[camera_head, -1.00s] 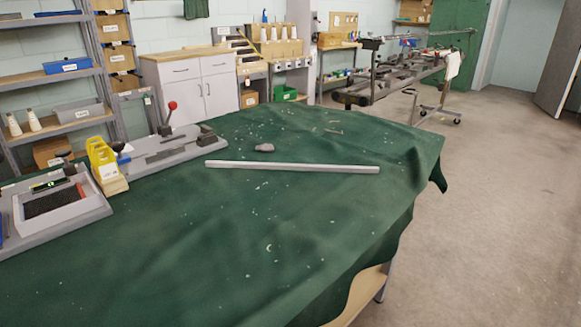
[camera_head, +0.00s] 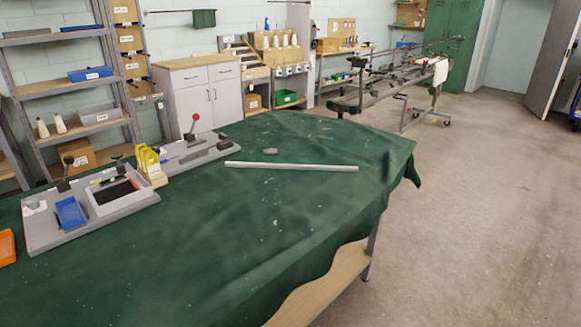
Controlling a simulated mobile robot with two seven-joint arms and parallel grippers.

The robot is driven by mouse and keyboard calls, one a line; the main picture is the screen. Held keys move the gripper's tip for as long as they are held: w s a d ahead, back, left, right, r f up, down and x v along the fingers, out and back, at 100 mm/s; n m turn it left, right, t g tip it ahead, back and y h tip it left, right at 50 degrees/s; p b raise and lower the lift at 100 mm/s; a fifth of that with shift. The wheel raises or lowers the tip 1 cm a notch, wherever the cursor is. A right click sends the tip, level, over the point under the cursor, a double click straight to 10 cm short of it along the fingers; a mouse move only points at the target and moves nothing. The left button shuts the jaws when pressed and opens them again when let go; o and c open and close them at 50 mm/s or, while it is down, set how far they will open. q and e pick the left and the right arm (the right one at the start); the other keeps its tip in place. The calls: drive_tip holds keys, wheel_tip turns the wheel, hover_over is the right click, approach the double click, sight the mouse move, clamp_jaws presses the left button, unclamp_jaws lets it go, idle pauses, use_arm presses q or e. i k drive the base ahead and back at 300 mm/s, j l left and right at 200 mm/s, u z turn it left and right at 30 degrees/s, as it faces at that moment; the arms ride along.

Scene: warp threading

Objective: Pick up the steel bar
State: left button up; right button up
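The steel bar (camera_head: 291,167) is a long, thin, light grey bar. It lies flat and roughly crosswise on the green cloth over the table, toward the far part of the table. Nothing is touching it from above. Neither of my grippers shows in the head view.
The green-covered table (camera_head: 230,240) has a small grey lump (camera_head: 270,151) just behind the bar. A grey fixture with a red-knobbed lever (camera_head: 194,124), a yellow rack (camera_head: 150,165), a grey board with a blue tray (camera_head: 71,212) and an orange bin (camera_head: 6,247) stand at left. Open floor (camera_head: 480,220) lies right.

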sight(228, 163)
drive_tip(key=i+l+u, duration=0.15)
drive_tip(key=l, duration=0.3)
drive_tip(key=i+l+u, duration=0.1)
drive_tip(key=i+l, duration=0.15)
drive_tip(key=l, duration=0.2)
drive_tip(key=i+l+u, duration=0.15)
drive_tip(key=l, duration=0.3)
drive_tip(key=i+l+u, duration=0.15)
drive_tip(key=l, duration=0.3)
drive_tip(key=i+l+u, duration=0.1)
drive_tip(key=l, duration=0.4)
drive_tip(key=l+u, duration=0.15)
drive_tip(key=l, duration=0.35)
drive_tip(key=i, duration=0.05)
